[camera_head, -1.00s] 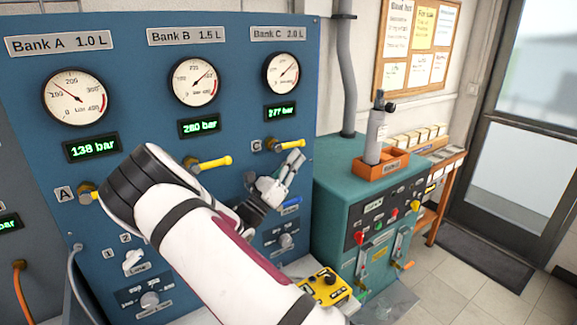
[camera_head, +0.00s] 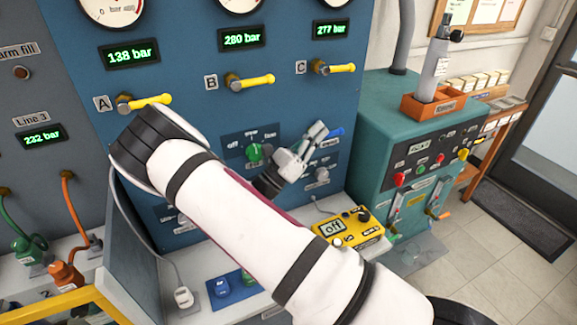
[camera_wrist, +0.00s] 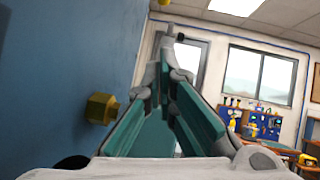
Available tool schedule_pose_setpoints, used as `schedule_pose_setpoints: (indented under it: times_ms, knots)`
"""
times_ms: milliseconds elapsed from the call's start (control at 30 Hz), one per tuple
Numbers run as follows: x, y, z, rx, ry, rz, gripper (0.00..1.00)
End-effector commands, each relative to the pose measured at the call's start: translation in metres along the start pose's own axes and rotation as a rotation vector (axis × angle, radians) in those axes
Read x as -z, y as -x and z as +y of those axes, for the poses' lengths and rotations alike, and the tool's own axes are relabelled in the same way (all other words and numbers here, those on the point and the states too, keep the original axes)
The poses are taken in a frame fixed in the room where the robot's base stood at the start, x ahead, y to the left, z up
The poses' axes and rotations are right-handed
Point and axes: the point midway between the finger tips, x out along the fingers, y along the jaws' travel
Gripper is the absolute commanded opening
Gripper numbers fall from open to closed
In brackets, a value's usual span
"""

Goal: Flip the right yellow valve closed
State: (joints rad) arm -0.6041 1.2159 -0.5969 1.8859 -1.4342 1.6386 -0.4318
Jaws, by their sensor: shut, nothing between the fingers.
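The right yellow valve (camera_head: 338,68) is the one beside label C on the blue panel. Its yellow handle points to the right, roughly level, from a brass base. My gripper (camera_head: 318,130) is below this valve, in front of the panel, apart from its handle. It is shut and empty, its tip close to a blue handle (camera_head: 335,132); I cannot tell whether they touch. In the wrist view the teal-padded fingers (camera_wrist: 165,75) point along the panel, with a brass hexagonal fitting (camera_wrist: 101,108) to their left. The yellow handle is not clear in that view.
Yellow valves A (camera_head: 148,102) and B (camera_head: 252,82) also have handles pointing right. A green knob (camera_head: 253,152) is left of my gripper. A yellow control box (camera_head: 350,228) lies below, and a teal cabinet (camera_head: 385,115) stands to the right.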

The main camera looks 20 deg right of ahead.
Motion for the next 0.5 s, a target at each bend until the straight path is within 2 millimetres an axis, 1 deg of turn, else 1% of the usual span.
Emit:
schedule_pose_setpoints:
  times_ms: [33,100,300,400,500]
  knots:
    - [0.002,0.014,0.003,-0.003,0.0,-0.002,0.0]
    - [0.004,0.029,0.003,-0.003,0.001,-0.001,0.0]
    - [0.009,0.07,0.003,-0.003,0.001,-0.001,0.0]
    - [0.01,0.086,0.003,-0.001,0.001,-0.002,0.0]
    - [0.011,0.096,0.003,-0.001,0.001,0.0,0.0]
